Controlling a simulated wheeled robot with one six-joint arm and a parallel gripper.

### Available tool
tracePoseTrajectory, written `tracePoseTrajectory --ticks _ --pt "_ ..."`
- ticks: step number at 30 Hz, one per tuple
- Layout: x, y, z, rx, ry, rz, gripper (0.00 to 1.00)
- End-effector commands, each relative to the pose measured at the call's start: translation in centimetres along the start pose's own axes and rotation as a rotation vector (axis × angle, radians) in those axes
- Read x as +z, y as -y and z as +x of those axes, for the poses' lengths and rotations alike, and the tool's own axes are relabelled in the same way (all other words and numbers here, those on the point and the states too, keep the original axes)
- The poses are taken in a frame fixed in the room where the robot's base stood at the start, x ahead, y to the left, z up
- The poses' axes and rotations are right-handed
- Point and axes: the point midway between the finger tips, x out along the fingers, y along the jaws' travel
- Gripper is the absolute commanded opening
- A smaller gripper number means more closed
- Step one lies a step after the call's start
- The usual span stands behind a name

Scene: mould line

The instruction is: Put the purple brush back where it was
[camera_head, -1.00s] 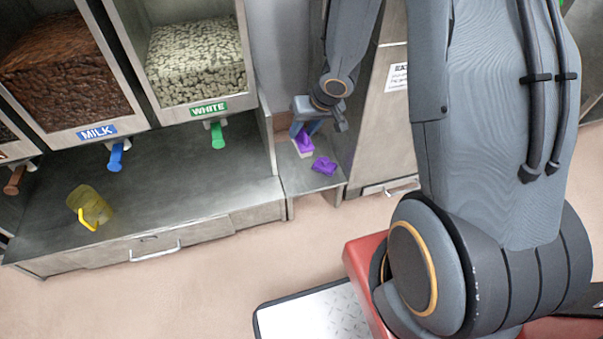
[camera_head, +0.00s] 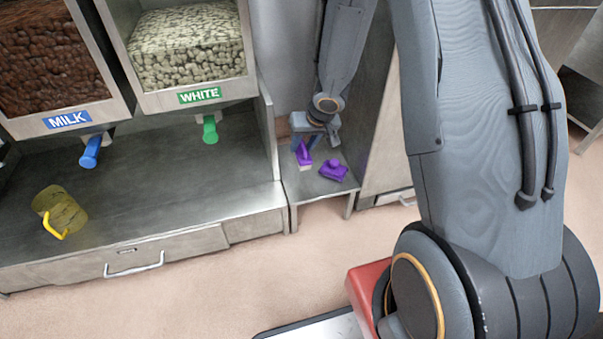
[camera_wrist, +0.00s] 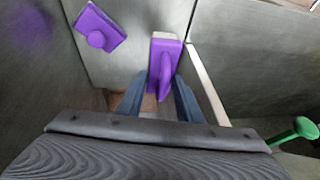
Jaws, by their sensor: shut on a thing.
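The purple brush (camera_head: 304,155) has a pale bristle end and is in my gripper (camera_head: 307,138), over the narrow grey shelf (camera_head: 313,189) at the right end of the counter. In the wrist view my gripper (camera_wrist: 160,88) has its blue-grey fingers on both sides of the handle of the brush (camera_wrist: 166,55), shut on it. The bristle end points away from my gripper. I cannot tell whether it touches the shelf.
A second purple object (camera_head: 334,171) with a round knob lies on the shelf, right of the brush. A metal panel (camera_head: 274,135) borders the shelf on the left. Left of it are the green tap (camera_head: 210,130), blue tap (camera_head: 90,152) and a yellow jug (camera_head: 62,210).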

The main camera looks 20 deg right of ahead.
Motion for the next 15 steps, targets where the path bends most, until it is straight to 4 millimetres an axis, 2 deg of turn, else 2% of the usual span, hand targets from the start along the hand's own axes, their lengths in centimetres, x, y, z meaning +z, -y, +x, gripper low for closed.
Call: tracePoseTrajectory --ticks 1,6,15 --pt "0.3 -0.2 1.1 0.0 0.0 0.002 0.05" --pt "1.2 -0.5 3.0 0.0 0.001 0.002 0.05" --pt "1.8 -0.8 4.4 0.0 0.0 0.0 0.05"
